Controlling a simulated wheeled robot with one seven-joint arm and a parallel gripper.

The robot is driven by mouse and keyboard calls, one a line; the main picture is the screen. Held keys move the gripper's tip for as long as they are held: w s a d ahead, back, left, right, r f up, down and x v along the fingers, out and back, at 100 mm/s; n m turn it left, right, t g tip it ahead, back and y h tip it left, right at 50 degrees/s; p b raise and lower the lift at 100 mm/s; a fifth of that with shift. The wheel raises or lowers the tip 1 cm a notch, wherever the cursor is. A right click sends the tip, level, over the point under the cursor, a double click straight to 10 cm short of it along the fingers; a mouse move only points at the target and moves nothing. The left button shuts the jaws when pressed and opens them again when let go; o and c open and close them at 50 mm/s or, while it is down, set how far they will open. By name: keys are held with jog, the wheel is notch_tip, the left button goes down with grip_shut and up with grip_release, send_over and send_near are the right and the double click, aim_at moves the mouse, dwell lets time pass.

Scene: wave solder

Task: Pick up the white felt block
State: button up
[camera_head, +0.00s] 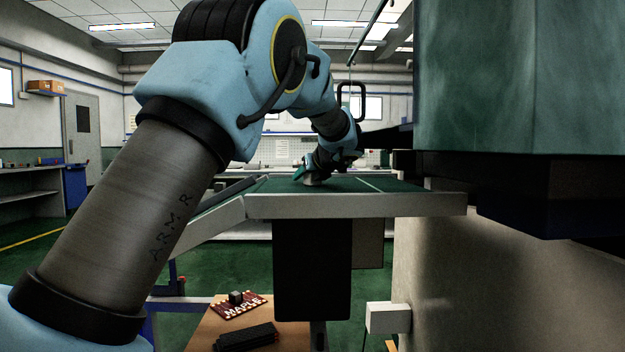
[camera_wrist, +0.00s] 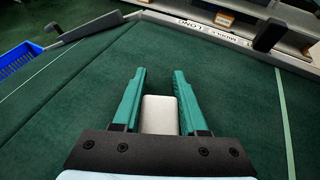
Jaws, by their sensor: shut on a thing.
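The white felt block (camera_wrist: 160,114) sits between the two teal fingers of my gripper (camera_wrist: 159,75) in the wrist view. My gripper is shut on it, and the fingertips reach past its far end. In the head view, my gripper (camera_head: 308,174) is low over the green-topped table, with a small pale bit of the block (camera_head: 312,181) showing beneath it. I cannot tell whether the block touches the table top. Its near end is hidden by the gripper's dark body.
The green table top (camera_wrist: 235,95) is bare around the gripper, with a pale rim and thin light lines. A blue basket (camera_wrist: 18,58) lies beyond its left edge. A big green machine housing (camera_head: 520,80) overhangs at right. A red board (camera_head: 238,306) lies on a lower brown surface.

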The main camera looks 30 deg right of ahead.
grip_shut()
notch_tip(320, 180, up, 10)
jog(key=p, duration=0.3)
dwell(0.4)
